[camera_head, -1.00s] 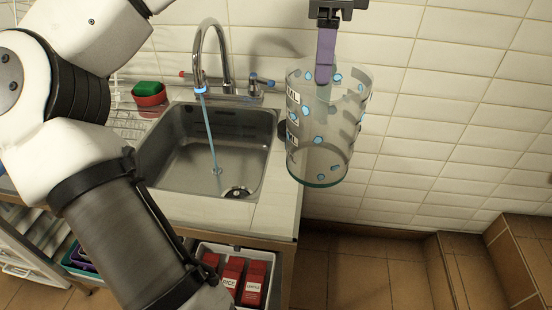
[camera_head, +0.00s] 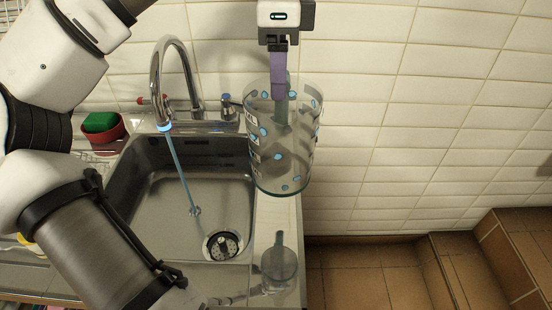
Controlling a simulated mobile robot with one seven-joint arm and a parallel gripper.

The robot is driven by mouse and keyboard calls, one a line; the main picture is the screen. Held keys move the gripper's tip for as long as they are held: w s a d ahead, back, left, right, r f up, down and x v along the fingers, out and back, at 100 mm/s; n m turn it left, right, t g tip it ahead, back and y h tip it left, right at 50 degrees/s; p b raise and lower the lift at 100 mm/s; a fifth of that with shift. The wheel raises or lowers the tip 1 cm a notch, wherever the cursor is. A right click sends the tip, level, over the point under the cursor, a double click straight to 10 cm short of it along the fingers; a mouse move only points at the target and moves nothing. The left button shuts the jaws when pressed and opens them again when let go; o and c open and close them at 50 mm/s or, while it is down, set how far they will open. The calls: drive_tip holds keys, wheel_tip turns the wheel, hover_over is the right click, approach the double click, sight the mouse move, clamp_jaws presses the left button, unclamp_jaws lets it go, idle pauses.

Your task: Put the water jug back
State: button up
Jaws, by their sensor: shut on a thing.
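The water jug (camera_head: 268,150) is a clear, open-topped cylinder with dark lettering and blue dots. It hangs upright in the air above the right edge of the sink counter, in front of the tiled wall. My gripper (camera_head: 279,85) is shut on the jug at its rim, with a purple finger reaching down at the wall. The far finger is seen only dimly through the clear jug. I cannot see clear water inside it.
The steel sink (camera_head: 180,205) lies left of the jug. Its tap (camera_head: 160,75) runs a blue stream. A red bowl (camera_head: 104,132) holds a green sponge (camera_head: 100,122). Tiled floor lies to the right.

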wheel_tip(320, 180, down, 16)
drive_tip(key=shift+r, duration=0.25)
drive_tip(key=shift+f, duration=0.1)
drive_tip(key=o, duration=1.4)
drive_tip(key=shift+c, duration=0.2)
wheel_tip(320, 180, up, 12)
drive_tip(key=shift+w+r, duration=0.15)
